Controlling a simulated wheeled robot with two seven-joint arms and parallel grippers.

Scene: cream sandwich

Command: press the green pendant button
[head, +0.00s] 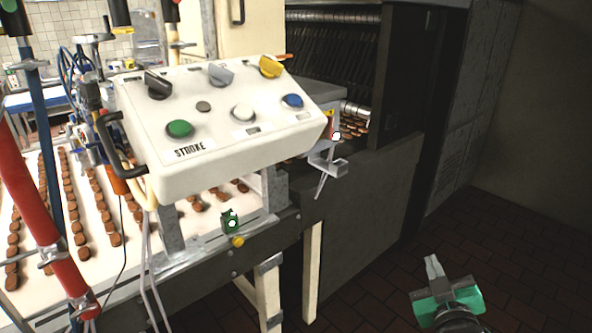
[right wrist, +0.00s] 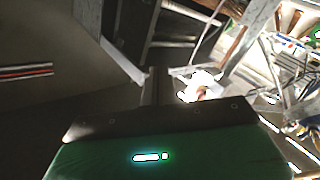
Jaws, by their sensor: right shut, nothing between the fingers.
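The white pendant box (head: 222,115) hangs tilted over the conveyor in the head view. Its green button (head: 180,128) is at the left of the lower row, above the word STROKE. A white button (head: 243,112) and a blue button (head: 292,101) sit to its right. My right gripper (head: 433,267) is at the lower right of the head view, shut and empty, well apart from the pendant. In the right wrist view the gripper's dark and green body (right wrist: 160,150) fills the bottom. My left gripper is not in view.
A black handle (head: 120,145) is on the pendant's left side. The conveyor (head: 130,262) carries rows of brown biscuits. A red hose (head: 45,220) crosses the left. The dark floor (head: 370,290) around my right gripper is clear.

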